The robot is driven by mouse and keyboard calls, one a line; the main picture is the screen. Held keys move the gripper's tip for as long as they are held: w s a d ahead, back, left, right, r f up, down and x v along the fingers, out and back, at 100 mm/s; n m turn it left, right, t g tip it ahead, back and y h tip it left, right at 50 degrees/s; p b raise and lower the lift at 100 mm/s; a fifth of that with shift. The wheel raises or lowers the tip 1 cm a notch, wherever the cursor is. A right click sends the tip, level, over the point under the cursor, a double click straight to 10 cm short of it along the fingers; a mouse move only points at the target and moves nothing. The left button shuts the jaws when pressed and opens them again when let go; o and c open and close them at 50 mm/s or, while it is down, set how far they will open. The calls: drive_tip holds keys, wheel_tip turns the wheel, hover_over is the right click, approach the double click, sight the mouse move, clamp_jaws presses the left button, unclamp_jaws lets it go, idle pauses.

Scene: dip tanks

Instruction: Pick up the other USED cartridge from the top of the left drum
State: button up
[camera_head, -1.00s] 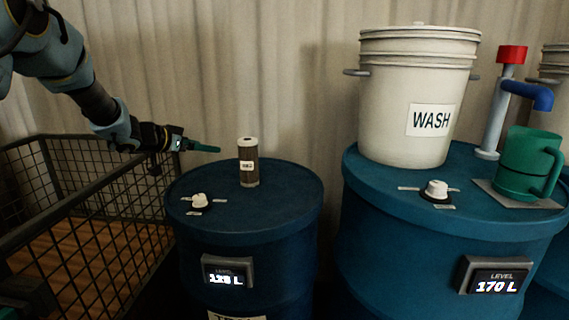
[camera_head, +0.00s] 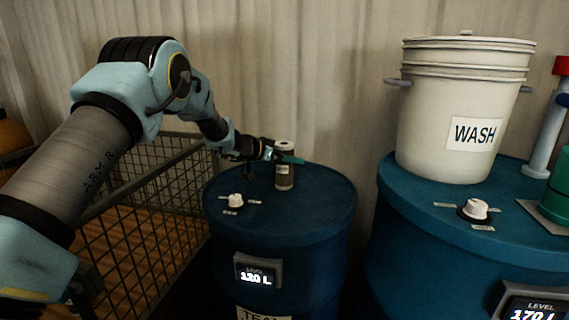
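The USED cartridge (camera_head: 284,180) is a small brown cylinder with a pale cap and a small white label, too small to read. It stands upright on top of the left drum (camera_head: 322,205), towards the back. My gripper (camera_head: 291,157) reaches in from the left at the height of the cartridge's upper part. One teal finger crosses in front of the cartridge. The other finger is hidden, so I cannot tell whether the fingers touch it or how wide they are apart.
A wire-mesh cage (camera_head: 150,205) stands left of the drum. A larger blue drum (camera_head: 400,205) on the right carries the white WASH bucket (camera_head: 455,150). A curtain (camera_head: 310,60) hangs behind.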

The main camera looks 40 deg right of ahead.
drive_tip(key=shift+x, duration=0.75)
drive_tip(key=shift+c, duration=0.2)
clamp_jaws()
drive_tip(key=shift+r, duration=0.1)
